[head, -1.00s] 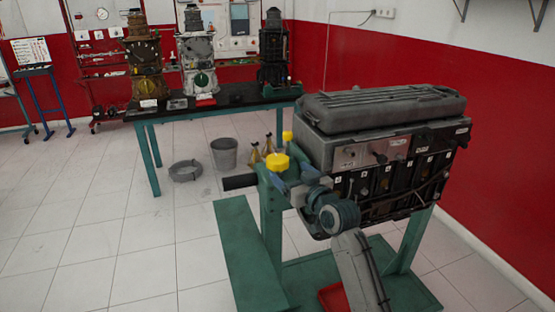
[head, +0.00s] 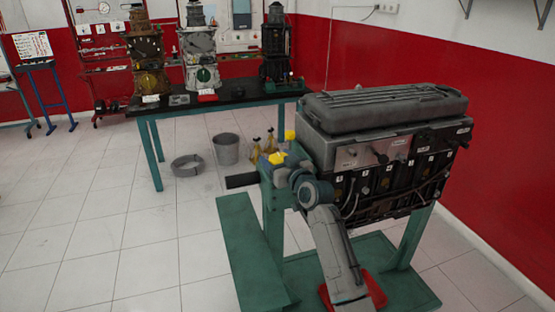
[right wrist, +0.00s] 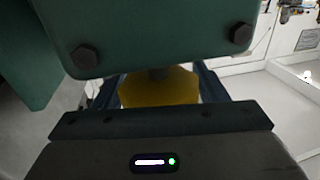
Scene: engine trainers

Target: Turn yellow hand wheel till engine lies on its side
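The engine (head: 385,150) sits upright on its green stand (head: 250,255), its long grey cover on top. The yellow hand wheel (head: 277,158) is at the stand's left end, partly hidden by my right gripper (head: 277,167). In the right wrist view the wheel (right wrist: 158,90) lies between the two dark fingers, just under a green bolted plate (right wrist: 150,35). The fingers flank its left and right sides; whether they press on it is not clear. My left gripper is not in view.
A second yellow part (head: 290,135) shows just behind the wheel. A bucket (head: 226,149), a grey ring (head: 187,166) and small stands are on the floor behind. A bench (head: 220,96) holds other engines. The floor at left is clear.

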